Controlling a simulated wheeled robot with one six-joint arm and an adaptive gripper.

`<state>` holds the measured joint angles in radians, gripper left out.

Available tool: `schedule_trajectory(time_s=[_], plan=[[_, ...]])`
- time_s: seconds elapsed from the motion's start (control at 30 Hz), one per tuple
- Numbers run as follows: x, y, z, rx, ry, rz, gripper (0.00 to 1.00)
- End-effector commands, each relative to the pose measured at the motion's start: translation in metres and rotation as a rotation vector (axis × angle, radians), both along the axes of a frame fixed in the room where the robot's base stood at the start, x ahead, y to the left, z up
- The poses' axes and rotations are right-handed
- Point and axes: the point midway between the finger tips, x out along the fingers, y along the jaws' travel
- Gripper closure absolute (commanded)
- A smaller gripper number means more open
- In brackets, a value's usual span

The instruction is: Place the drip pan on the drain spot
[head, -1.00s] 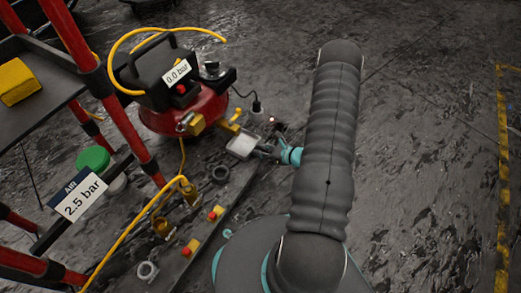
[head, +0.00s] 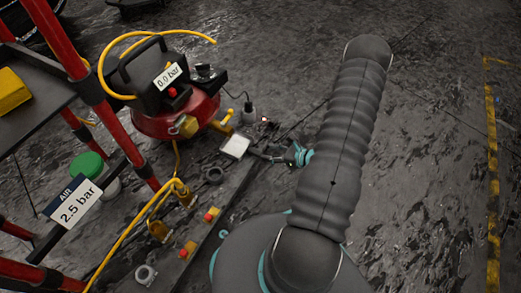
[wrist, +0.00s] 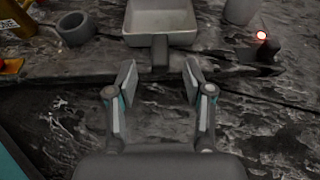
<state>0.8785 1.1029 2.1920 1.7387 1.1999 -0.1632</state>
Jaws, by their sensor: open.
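The drip pan (head: 236,146) is a pale grey square pan by the red compressor. In the wrist view the pan (wrist: 162,38) is at the top centre, with its short dark handle (wrist: 160,52) pointing toward me. My gripper (wrist: 160,78) is open and empty. Its two fingertips are spread to either side of the handle's line, and the handle's near end lies just ahead of or between them. In the head view my gripper (head: 262,152) is just right of the pan. I cannot make out a marked drain spot.
The red compressor (head: 170,118) with a 0.0 bar tag stands behind the pan. A black ring (wrist: 75,28), a grey cup (wrist: 240,10) and a small red-lit item (wrist: 262,46) are near the pan. A red-framed cart (head: 75,60) is at left. Open floor lies right.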

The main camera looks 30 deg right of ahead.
Motion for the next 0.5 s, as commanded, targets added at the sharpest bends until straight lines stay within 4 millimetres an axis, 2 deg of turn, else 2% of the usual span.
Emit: schedule_trajectory(time_s=[0.1,0.3,0.4,0.5], plan=[[-0.014,-0.011,0.008,-0.002,0.000,-0.003,0.49],[-0.026,-0.017,0.014,-0.001,0.000,0.000,0.49],[-0.026,-0.015,0.022,-0.013,-0.009,0.028,0.49],[-0.019,-0.007,0.042,-0.050,-0.032,0.101,0.49]])
